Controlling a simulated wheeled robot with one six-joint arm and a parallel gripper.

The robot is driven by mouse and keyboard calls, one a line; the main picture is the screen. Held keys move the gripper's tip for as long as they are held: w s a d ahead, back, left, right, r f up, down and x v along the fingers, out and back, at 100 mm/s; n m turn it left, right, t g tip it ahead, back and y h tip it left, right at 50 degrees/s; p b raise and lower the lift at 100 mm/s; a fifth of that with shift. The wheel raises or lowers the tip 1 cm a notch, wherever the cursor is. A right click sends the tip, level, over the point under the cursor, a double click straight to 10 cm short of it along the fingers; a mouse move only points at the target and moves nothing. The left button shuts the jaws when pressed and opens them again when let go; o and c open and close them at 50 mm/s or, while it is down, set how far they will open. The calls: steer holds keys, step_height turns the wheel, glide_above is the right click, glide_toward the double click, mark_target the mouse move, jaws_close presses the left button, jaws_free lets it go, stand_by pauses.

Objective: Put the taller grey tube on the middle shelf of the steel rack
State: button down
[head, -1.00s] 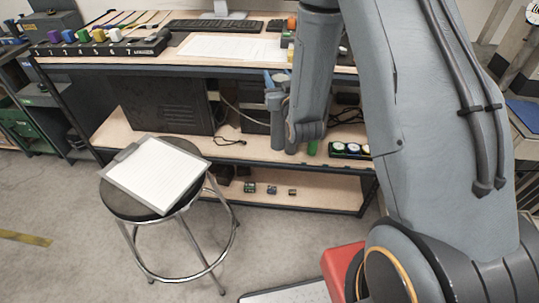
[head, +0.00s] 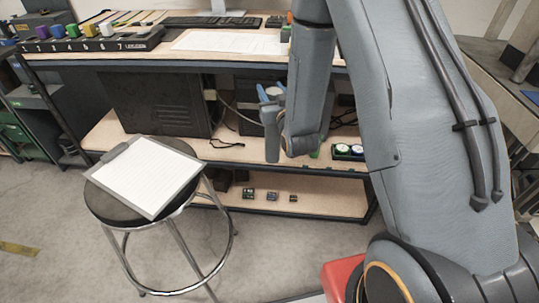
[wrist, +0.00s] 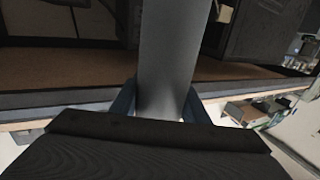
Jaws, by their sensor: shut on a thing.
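A plain grey tube (wrist: 166,60) stands between the two blue fingers of my gripper (wrist: 160,105) in the wrist view. The gripper is shut on it. In the head view, the tube (head: 272,137) hangs roughly upright, in front of the workbench's shelf. No second grey tube is clear enough to compare heights. I cannot pick out a steel rack for certain in these frames.
A dark-framed workbench (head: 232,64) has shelves below, with black computer cases (head: 160,103) and small boxes. A stool (head: 108,204) with a clipboard (head: 145,176) stands in front, left of the tube. Another bench (head: 500,75) is at far right. Floor is clear at lower left.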

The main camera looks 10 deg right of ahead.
steer(key=w+a+f+n+g+y+b, duration=0.15)
steer(key=w+a+y, duration=0.25)
steer(key=w+a, duration=0.45)
steer(key=w+a+f+n+g+y+b, duration=0.1)
steer(key=w+a+f+n+y+b, duration=0.3)
steer(key=a, duration=0.7)
steer(key=w+d+r+h+p, duration=0.1)
steer(key=w+d+r+p, duration=0.1)
steer(key=d, duration=1.7)
step_height(320, 180, down, 7)
steer(key=shift+d+m+p, duration=0.3)
steer(key=shift+d+m, duration=0.05)
steer(key=shift+m, duration=0.1)
steer(key=shift+f+t, duration=0.15)
steer(key=shift+t, duration=0.1)
steer(key=c, duration=1)
jaws_free()
steer(key=shift+f, duration=0.1)
